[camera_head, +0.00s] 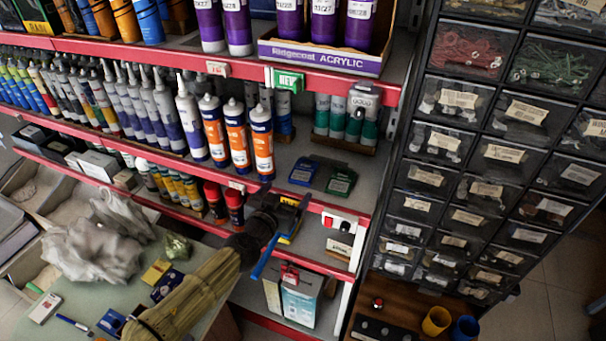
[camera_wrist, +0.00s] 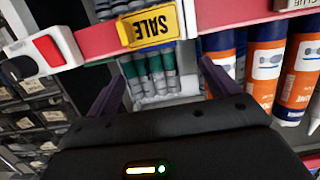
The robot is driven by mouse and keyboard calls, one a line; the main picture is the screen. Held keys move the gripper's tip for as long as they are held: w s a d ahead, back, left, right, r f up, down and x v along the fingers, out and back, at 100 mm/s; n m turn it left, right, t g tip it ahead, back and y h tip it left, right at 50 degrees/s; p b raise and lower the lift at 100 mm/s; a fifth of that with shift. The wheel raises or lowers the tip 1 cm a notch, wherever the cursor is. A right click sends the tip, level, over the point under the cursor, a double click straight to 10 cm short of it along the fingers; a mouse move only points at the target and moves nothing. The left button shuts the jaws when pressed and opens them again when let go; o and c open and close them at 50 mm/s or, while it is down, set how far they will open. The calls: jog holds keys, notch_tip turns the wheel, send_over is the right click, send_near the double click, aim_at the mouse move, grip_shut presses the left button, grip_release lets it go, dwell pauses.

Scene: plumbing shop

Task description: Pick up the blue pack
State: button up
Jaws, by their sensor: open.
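In the wrist view my gripper (camera_wrist: 162,78) faces the shelf edge, with the picture upside down. The blue pack cannot be made out there.
Orange-and-blue tubes (camera_head: 236,140) stand left of the pack. A yellow sale tag (camera_wrist: 155,25) hangs on the red shelf edge (camera_wrist: 90,42). Green-banded tubes (camera_head: 337,118) stand behind. A drawer cabinet (camera_head: 440,180) is at right. Small blue packets (camera_head: 168,285) lie on the table at lower left.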

send_near(304, 170)
jog(key=shift+x, duration=1.75)
jog(key=shift+f, duration=0.1)
jog(key=p+x, duration=0.1)
jog(key=x, duration=0.4)
jog(key=shift+w+p, duration=0.2)
jog(key=shift+p, duration=0.1)
jog(key=c, duration=1.1)
